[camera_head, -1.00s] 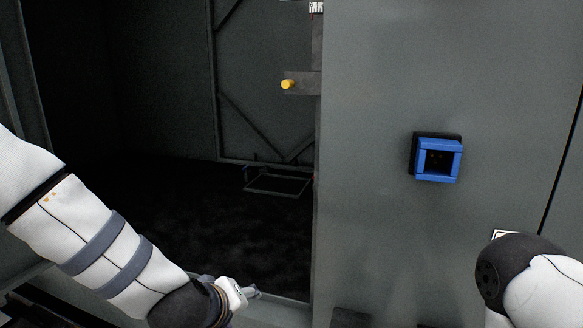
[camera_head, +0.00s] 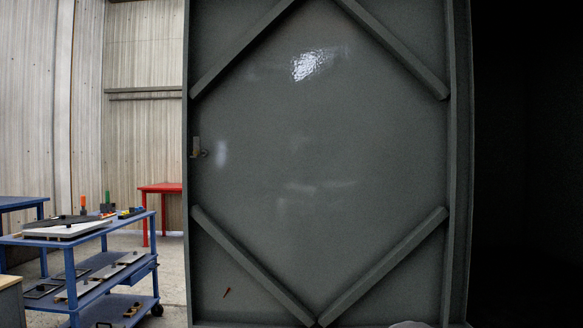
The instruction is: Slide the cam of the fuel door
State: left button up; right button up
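A large dark grey door panel (camera_head: 320,150) with diagonal braces fills the middle of the head view and stands open. I cannot tell for sure that it is the fuel door. A small metal latch piece (camera_head: 197,148), possibly the cam, sits at the panel's left edge, about mid-height. It is too small to tell its position. Neither of my grippers is in view. A small white rounded shape shows at the bottom edge, possibly part of my arm.
A blue cart (camera_head: 100,245) with tools and plates on its shelves stands at the left. A red table (camera_head: 158,189) is behind it. A dark opening (camera_head: 525,150) lies to the right of the panel. Some grey floor shows between cart and panel.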

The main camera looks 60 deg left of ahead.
aim_at(197, 143)
jog(key=u, duration=2.55)
